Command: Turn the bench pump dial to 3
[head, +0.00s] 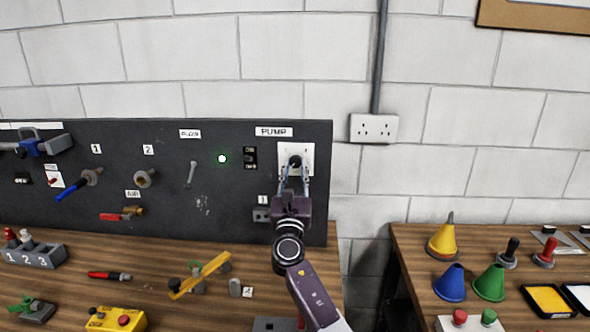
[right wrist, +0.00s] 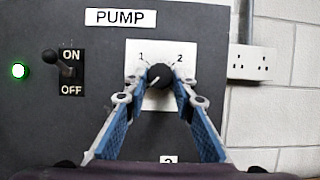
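The pump dial (right wrist: 159,76) is a round black knob on a white plate (right wrist: 135,52) under the PUMP label (right wrist: 121,17). The plate shows 1 at upper left and 2 at upper right; I see no 3 on it, and part is behind my fingers. A pale mark on the knob seems to point down and left. In the head view the dial (head: 295,161) is just beyond my right gripper (head: 294,175). The gripper's two fingers stand either side of the knob, apart, with little gap; I cannot tell if they touch it. My left gripper is out of view.
Left of the dial are an ON/OFF toggle switch (right wrist: 62,66) and a lit green lamp (right wrist: 19,70). A wall socket (head: 374,128) is at the right. Tools and a yellow box (head: 116,320) lie on the wooden bench below. Coloured cones (head: 450,283) stand on the right bench.

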